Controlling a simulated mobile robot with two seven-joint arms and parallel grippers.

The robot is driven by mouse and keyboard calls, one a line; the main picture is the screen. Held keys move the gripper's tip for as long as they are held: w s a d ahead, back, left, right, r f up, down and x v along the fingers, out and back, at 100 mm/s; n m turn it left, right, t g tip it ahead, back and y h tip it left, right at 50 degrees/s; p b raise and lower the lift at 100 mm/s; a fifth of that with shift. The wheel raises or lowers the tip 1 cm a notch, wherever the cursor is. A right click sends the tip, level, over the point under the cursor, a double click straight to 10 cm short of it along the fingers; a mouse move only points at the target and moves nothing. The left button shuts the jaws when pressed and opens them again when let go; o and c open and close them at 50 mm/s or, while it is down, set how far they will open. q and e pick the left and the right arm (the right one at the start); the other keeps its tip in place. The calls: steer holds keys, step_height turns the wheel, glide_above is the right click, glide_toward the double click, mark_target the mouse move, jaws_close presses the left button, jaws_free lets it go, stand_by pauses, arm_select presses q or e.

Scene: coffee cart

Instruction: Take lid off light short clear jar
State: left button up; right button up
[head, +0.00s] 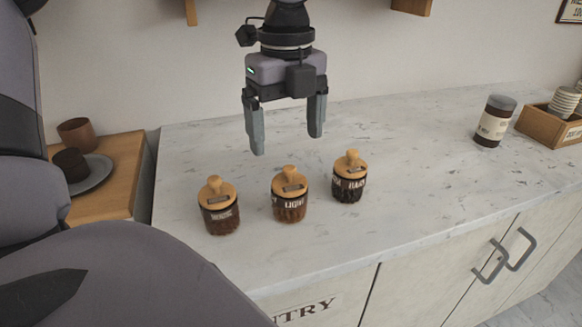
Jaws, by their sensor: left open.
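The light short clear jar (289,206) stands upright on the marble counter, in the middle of a row of three short jars. Its label reads LIGHT and brown contents show through its wall. Its wooden lid (290,182) with a round knob is on it. My left gripper (286,143) hangs above and slightly behind this jar, fingers pointing down, open and empty. It is apart from the lid. My right gripper is not in view.
A similar lidded jar (219,216) stands to the left and a darker one (348,187) to the right. A tall dark canister (494,122) and a wooden box (547,124) with stacked cups are at the right. A wooden side table (124,160) holds a plate and cups. The counter's middle is clear.

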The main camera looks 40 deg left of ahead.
mark_target(289, 168)
arm_select(q)
steer(key=shift+d+f, duration=0.2)
steer(key=shift+f, duration=1.6)
steer(key=shift+d+f, duration=0.15)
steer(key=shift+f, duration=1.6)
steer(key=c, duration=1.1)
